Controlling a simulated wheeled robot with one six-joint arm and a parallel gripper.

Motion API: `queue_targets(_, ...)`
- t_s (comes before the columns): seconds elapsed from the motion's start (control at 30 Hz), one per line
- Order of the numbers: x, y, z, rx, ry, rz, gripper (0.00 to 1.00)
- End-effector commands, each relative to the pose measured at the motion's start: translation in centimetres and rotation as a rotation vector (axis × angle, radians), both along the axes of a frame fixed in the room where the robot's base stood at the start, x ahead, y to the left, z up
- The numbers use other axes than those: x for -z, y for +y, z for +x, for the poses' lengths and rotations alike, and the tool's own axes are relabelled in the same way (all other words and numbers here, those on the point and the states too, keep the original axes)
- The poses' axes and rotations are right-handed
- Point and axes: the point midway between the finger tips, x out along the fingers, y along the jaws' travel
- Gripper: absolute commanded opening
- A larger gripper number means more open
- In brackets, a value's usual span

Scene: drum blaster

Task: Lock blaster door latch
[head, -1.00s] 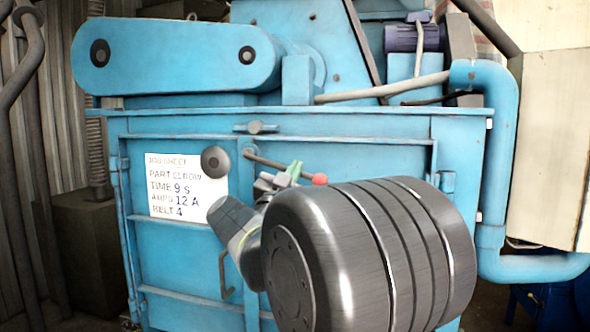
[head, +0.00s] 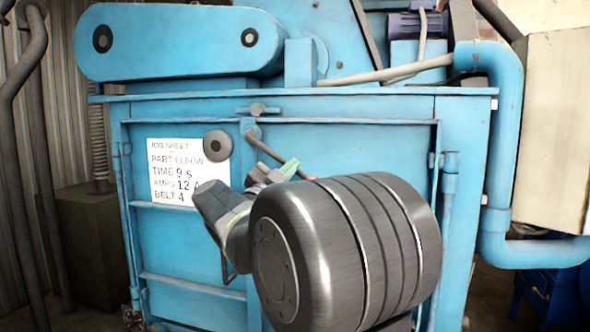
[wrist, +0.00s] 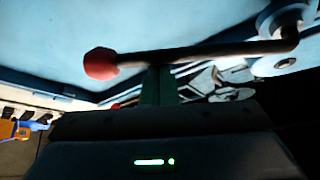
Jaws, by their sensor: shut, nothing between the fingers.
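The latch lever (head: 268,150) is a dark rod on the blue blaster door (head: 345,150). It slopes down to the right from its pivot (head: 251,131) near the door's top edge. Its red knob is mostly hidden behind my arm in the head view and shows clearly in the wrist view (wrist: 101,64). My gripper (head: 291,168) is shut and empty. Its green fingertips (wrist: 158,84) overlap the lever (wrist: 200,52) near the knob end. They look in contact with it, but I cannot be sure.
A white job sheet (head: 178,168) and a round dark knob (head: 217,145) are left of the lever. A small catch (head: 258,109) sits above the pivot. A blue pipe (head: 497,160) runs down the right side. My arm covers the door's lower right.

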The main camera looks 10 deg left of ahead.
Motion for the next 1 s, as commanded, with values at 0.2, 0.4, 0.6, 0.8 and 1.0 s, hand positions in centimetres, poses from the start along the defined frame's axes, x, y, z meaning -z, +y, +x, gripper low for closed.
queue_targets(0.2,2.9,1.9,0.1,-0.001,-0.005,0.206,0.00)
queue_targets(0.4,4.4,3.9,0.2,-0.002,-0.012,0.397,0.00)
queue_targets(0.6,5.6,6.2,0.3,-0.001,-0.018,0.584,0.00)
queue_targets(0.8,6.3,8.4,0.3,-0.002,-0.024,0.754,0.00)
queue_targets(1.0,6.7,10.1,0.4,-0.001,-0.029,0.885,0.00)
